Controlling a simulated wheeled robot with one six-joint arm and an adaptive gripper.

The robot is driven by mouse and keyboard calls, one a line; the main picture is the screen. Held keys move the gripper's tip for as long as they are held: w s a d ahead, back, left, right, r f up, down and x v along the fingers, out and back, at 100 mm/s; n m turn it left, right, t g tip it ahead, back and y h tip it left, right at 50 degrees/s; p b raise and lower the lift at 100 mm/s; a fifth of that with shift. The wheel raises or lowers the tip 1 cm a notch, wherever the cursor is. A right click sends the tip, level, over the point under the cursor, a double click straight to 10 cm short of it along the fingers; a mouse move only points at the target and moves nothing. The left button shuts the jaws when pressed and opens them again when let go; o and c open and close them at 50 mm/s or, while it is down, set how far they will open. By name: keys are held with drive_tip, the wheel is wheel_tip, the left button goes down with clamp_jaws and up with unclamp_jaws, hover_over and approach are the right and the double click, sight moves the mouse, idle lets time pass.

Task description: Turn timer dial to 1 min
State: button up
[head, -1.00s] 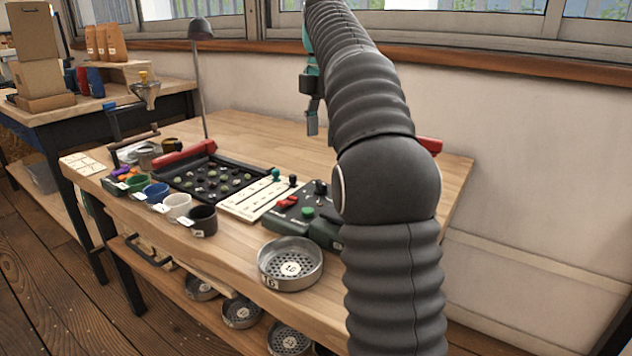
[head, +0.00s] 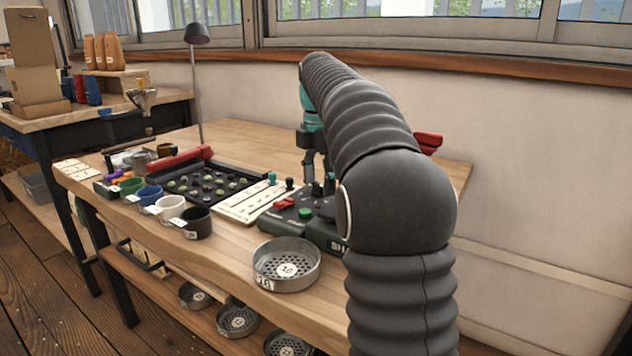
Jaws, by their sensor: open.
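A dark green machine (head: 318,230) stands on the wooden bench, partly behind my arm. Its top carries a red switch (head: 284,203), a green button (head: 305,213) and dark knobs (head: 318,188) at the back. I cannot tell which of these is the timer dial, and no dial marking is readable. My gripper (head: 310,175) is open and points down just above the back of the machine, close to the dark knobs. Whether it touches a knob cannot be told. My arm hides the machine's right part.
A round sieve (head: 286,283) marked 16 sits at the bench's front edge. A white card strip (head: 245,204) and a black tray of beans (head: 205,198) lie left of the machine, with several cups in front. A lamp (head: 198,40) stands behind. A red part (head: 429,142) shows right of my arm.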

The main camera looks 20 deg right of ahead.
drive_tip(key=c, duration=1.1)
drive_tip(key=shift+a, duration=0.25)
drive_tip(key=shift+d+r, duration=0.1)
drive_tip(key=shift+d, duration=0.05)
drive_tip(key=shift+m+p, duration=0.3)
drive_tip(key=shift+p, duration=0.15)
drive_tip(key=shift+d+r+m+p, duration=0.1)
drive_tip(key=shift+d+m+p, duration=0.05)
drive_tip(key=shift+m+p, duration=0.85)
drive_tip(key=shift+c, duration=0.2)
drive_tip(key=shift+f+m+p, duration=0.25)
drive_tip(key=shift+m+p, duration=0.25)
drive_tip(key=shift+m, duration=0.5)
drive_tip(key=o, duration=1.1)
drive_tip(key=shift+s+d, duration=0.1)
drive_tip(key=shift+d, duration=0.05)
drive_tip(key=shift+o, duration=0.2)
